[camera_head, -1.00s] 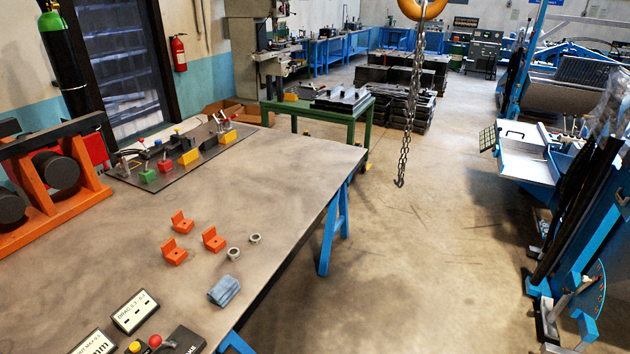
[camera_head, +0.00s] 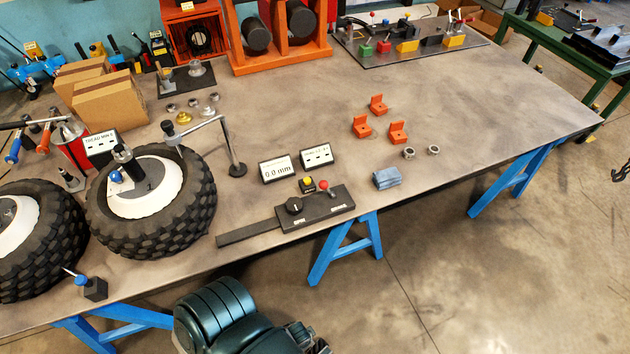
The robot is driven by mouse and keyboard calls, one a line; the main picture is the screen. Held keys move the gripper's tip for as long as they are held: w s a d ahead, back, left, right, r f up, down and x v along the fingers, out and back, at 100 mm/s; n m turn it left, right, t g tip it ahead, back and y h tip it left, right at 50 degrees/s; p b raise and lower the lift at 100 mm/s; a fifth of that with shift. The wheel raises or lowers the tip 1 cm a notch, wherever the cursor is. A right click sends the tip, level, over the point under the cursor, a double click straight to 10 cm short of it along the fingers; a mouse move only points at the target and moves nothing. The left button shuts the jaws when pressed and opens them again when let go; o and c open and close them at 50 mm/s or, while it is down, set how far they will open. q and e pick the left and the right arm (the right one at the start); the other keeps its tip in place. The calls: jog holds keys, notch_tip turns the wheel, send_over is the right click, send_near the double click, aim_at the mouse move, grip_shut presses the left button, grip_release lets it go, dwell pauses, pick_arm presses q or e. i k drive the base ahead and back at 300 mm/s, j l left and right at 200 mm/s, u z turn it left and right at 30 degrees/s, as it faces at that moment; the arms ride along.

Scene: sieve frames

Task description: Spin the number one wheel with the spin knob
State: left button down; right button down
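The wheel marked 1 (camera_head: 92,222) is a black knobbly tyre with a white rim and grey hub face. It lies flat on the left part of the table. An upright black knob (camera_head: 124,158) stands on its hub face, near the far left side. A second tyre (camera_head: 50,255) lies to its left, cut off by the picture edge. A dark teal link of my own arm shows at the bottom middle, below the table edge. No gripper fingers can be made out in view.
A jointed metal arm on a stand (camera_head: 238,169) reaches over the tyre's right side. A black control block (camera_head: 314,208) and two display plates stand to the right. Cardboard boxes (camera_head: 110,103) stand behind. The table's right half is largely clear around orange brackets (camera_head: 362,127).

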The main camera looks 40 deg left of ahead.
aim_at(294, 206)
jog(key=u, duration=1.65)
